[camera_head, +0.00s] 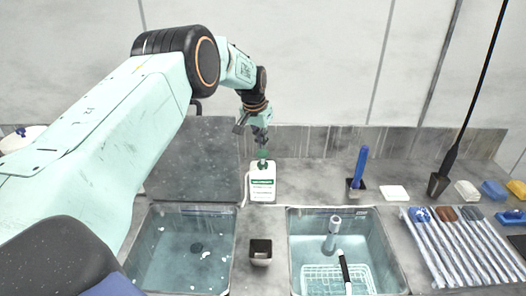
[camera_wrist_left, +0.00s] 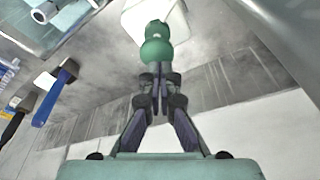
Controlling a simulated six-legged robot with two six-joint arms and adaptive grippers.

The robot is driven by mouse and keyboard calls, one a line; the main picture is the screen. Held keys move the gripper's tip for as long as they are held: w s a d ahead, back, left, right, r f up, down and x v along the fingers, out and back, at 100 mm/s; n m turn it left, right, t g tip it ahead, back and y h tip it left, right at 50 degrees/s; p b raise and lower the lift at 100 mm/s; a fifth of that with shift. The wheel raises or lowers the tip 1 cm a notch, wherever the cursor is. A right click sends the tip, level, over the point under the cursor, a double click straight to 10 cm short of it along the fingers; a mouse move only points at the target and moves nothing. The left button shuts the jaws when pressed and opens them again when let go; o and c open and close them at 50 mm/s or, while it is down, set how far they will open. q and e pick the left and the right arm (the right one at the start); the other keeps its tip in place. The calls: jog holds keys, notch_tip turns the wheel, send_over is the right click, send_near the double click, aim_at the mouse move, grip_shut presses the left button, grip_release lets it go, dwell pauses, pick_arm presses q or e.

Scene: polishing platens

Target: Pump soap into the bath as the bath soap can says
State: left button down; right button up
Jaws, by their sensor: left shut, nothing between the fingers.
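The soap can (camera_head: 262,188) is white with a green label and a green pump top (camera_head: 262,155). It stands upright on the counter behind the two baths; its label text is too small to read. My left gripper (camera_head: 262,146) is shut and empty, pointing down right over the pump. The wrist view shows its closed fingertips (camera_wrist_left: 158,72) at the green pump head (camera_wrist_left: 158,50); I cannot tell whether they touch. The left bath (camera_head: 190,208) holds water with white flecks. The right bath (camera_head: 330,209) holds water too. My right gripper is not in view.
A white wire basket (camera_head: 335,279) and a grey cylinder (camera_head: 331,235) are in the right bath. A small dark cup (camera_head: 260,252) stands between the baths. A blue-handled tool (camera_head: 359,167) stands behind the right bath. A ribbed rack (camera_head: 463,250) is at the right.

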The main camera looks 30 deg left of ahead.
pick_arm(q)
jog(key=shift+s+b+x, duration=0.25)
jog(key=shift+b+x, duration=0.45)
jog(key=shift+x, duration=0.35)
jog(key=shift+s+f, duration=0.1)
jog(key=shift+f, duration=0.35)
jog(key=shift+w+p+v, duration=0.15)
jog(key=shift+p+v, duration=0.3)
jog(key=shift+v, duration=0.25)
jog(key=shift+w+p+v, duration=0.2)
jog(key=shift+p+v, duration=0.25)
jog(key=shift+v, duration=0.3)
jog(key=shift+w, duration=0.15)
jog(key=shift+d, duration=0.1)
